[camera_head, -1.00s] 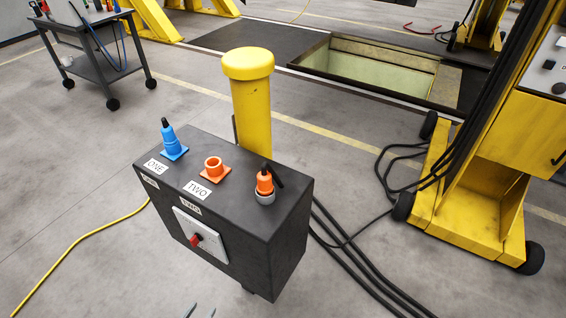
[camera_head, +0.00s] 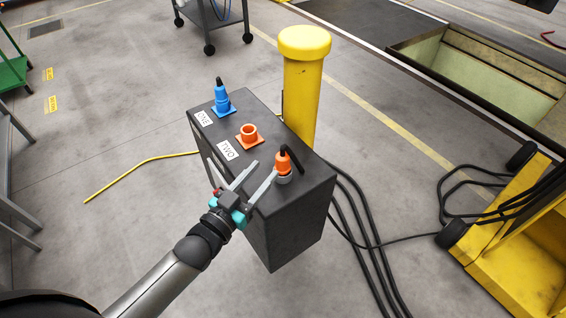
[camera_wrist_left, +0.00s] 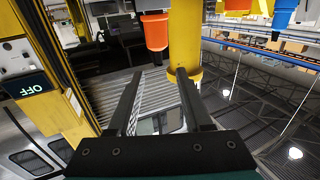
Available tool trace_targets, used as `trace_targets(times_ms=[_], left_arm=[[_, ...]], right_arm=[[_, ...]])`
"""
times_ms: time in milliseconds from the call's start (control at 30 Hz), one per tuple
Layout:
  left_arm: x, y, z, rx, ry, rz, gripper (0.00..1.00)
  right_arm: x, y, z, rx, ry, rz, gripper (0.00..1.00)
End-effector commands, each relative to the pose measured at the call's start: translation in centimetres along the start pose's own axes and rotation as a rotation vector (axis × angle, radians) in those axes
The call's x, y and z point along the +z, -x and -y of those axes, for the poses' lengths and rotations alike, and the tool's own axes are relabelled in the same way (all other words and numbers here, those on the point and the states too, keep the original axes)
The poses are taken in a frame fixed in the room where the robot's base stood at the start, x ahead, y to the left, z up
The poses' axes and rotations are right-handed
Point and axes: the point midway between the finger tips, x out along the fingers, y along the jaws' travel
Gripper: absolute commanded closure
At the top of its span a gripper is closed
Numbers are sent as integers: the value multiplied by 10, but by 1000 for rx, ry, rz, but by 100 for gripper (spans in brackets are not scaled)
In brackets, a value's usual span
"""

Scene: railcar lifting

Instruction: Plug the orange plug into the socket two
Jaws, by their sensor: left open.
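The orange plug (camera_head: 283,162) stands upright in a grey holder (camera_head: 283,178) on the right of the dark box's top, with a black cable at its top. Socket two (camera_head: 249,134) is an empty orange ring on a square base, beside the "TWO" label (camera_head: 228,150). My left gripper (camera_head: 265,168) is open and empty at the box's front edge, its fingers pointing toward the plug and apart from it. In the left wrist view the picture is upside down, and the plug (camera_wrist_left: 155,32) hangs beyond the open fingers. My right gripper is not in view.
A blue plug (camera_head: 222,101) sits in socket one, left of socket two. A yellow post (camera_head: 303,85) rises behind the dark box (camera_head: 290,225). Black cables (camera_head: 365,235) and a yellow lift base (camera_head: 520,245) are on the right.

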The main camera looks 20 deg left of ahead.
Motion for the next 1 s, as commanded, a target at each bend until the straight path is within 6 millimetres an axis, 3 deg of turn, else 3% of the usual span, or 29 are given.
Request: trace_targets(times_ms=[200, 467, 800, 1000], left_arm=[[0, -30, 0, 0, -1, -1, 50], [1, -43, -1, 1, 0, 0, 50], [4, -83, -2, 1, -1, -1, 50], [4, -90, -2, 1, -1, 1, 50]], right_arm=[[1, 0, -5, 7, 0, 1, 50], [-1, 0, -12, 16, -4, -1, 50], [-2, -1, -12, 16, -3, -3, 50], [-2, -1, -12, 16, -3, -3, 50]])
